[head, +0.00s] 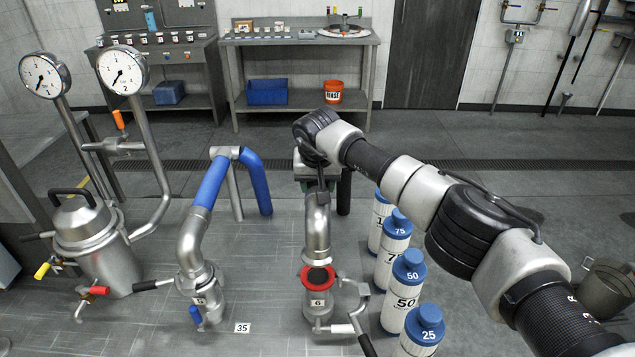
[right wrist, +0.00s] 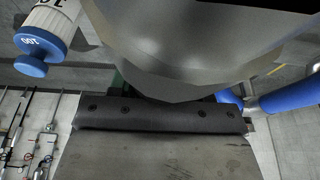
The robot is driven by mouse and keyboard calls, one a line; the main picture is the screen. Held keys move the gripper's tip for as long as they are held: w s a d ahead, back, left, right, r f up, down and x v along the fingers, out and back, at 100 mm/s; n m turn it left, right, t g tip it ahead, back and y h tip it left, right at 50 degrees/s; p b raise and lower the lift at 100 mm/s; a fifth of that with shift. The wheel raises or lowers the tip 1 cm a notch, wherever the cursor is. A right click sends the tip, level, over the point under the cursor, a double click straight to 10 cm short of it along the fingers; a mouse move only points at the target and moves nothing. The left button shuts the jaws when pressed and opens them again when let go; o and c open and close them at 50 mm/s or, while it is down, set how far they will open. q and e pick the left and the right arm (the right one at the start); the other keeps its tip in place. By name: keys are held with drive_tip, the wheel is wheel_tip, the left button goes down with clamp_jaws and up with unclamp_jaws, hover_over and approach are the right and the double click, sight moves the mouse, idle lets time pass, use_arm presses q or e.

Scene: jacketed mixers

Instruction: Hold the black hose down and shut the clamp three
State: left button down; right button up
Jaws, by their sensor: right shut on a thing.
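The black hose (head: 344,192) shows as a dark upright length behind my right gripper (head: 318,176). Its upper part is hidden by the gripper and wrist. My right gripper is shut on the hose at the top of a steel elbow (head: 317,232). I cannot tell whether the elbow sits flush there. The clamp (head: 353,293) stands out to the fitting's right, with a pale handle (head: 342,328). In the right wrist view a dark jaw pad (right wrist: 160,116) lies against a large grey rounded surface. My left gripper is out of view.
A blue hose (head: 257,182) with its own fitting stands to the left. A steel vessel (head: 88,235) with gauges is at far left. Several blue-capped canisters (head: 407,290) stand close on the right, under my right arm. The floor behind is open up to a bench (head: 300,40).

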drive_tip(key=shift+f, duration=0.15)
drive_tip(key=shift+s+f+b, duration=0.1)
drive_tip(key=shift+f+b, duration=1.3)
drive_tip(key=shift+f, duration=0.1)
